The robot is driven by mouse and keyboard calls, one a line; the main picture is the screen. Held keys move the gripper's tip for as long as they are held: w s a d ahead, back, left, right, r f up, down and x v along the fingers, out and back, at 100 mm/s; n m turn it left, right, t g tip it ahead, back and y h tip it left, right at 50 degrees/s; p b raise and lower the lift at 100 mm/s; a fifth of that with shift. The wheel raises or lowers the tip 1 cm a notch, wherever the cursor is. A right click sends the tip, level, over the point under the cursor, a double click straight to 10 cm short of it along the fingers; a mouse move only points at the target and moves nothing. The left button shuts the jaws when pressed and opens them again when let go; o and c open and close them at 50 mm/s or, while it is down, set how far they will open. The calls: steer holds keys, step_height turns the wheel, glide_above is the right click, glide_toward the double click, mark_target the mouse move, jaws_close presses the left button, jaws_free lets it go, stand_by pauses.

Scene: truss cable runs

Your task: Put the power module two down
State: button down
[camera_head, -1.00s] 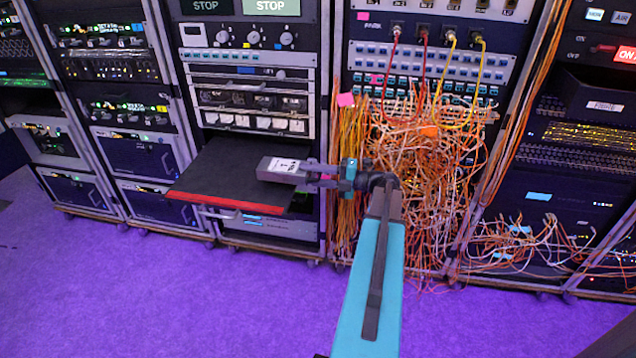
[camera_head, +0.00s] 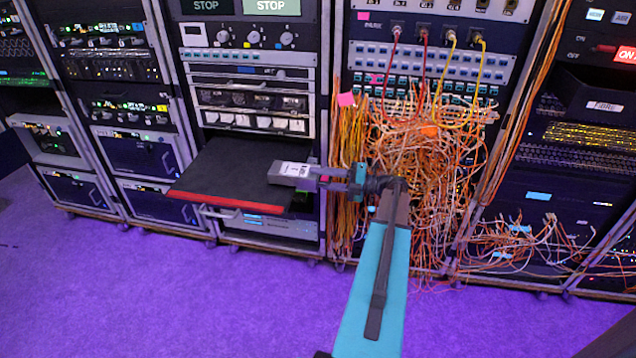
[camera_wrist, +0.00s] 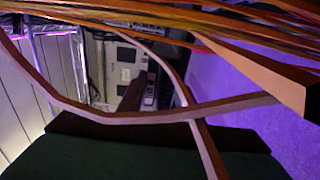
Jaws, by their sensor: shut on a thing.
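The power module (camera_head: 291,171) is a grey box with a white label on top. In the head view it is over the right part of a pulled-out black shelf (camera_head: 225,172) with a red front edge. My gripper (camera_head: 322,178) is shut on the module's right end, reaching in from the right. I cannot tell whether the module touches the shelf or hangs just above it. In the wrist view I cannot make out the module; cables and a dark green block fill the near part.
A dense tangle of orange and white cables (camera_head: 425,160) hangs right beside my arm. Cables (camera_wrist: 190,112) also cross close before the wrist camera. Racks stand on both sides. The shelf's left and middle are bare, and the purple floor (camera_head: 160,300) in front is clear.

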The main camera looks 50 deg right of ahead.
steer(key=shift+f, duration=0.6)
steer(key=shift+f, duration=0.15)
steer(key=c, duration=1.3)
jaws_free()
steer(key=shift+o, duration=0.2)
steer(key=b+v, duration=0.1)
steer(key=v, duration=1.1)
